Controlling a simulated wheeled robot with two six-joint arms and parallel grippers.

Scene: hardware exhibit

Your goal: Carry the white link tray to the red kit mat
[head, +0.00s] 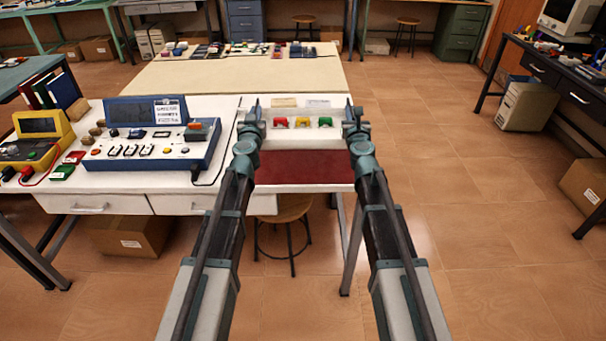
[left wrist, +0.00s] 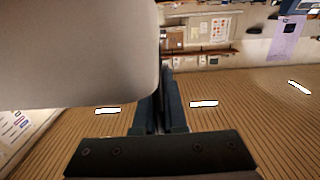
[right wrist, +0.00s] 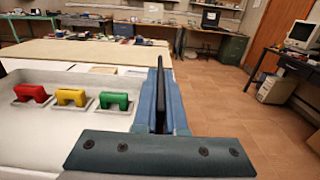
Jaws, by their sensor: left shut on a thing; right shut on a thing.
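The white link tray (head: 302,143) is between my two grippers in the head view. It holds a red link (head: 280,122), a yellow link (head: 303,122) and a green link (head: 325,122) in a row, also seen in the right wrist view (right wrist: 108,102). My left gripper (head: 257,108) is shut on the tray's left side and my right gripper (head: 349,108) on its right side. The tray looks level. The red kit mat (head: 305,168) shows just nearer than the tray; its far part is hidden, and I cannot tell the gap beneath the tray.
A blue instrument console (head: 150,140) stands left of my left gripper on the white table, with a black cable between. A yellow meter (head: 38,135) is further left. Pale cards (head: 284,102) lie beyond the tray. A stool (head: 284,208) stands under the front edge.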

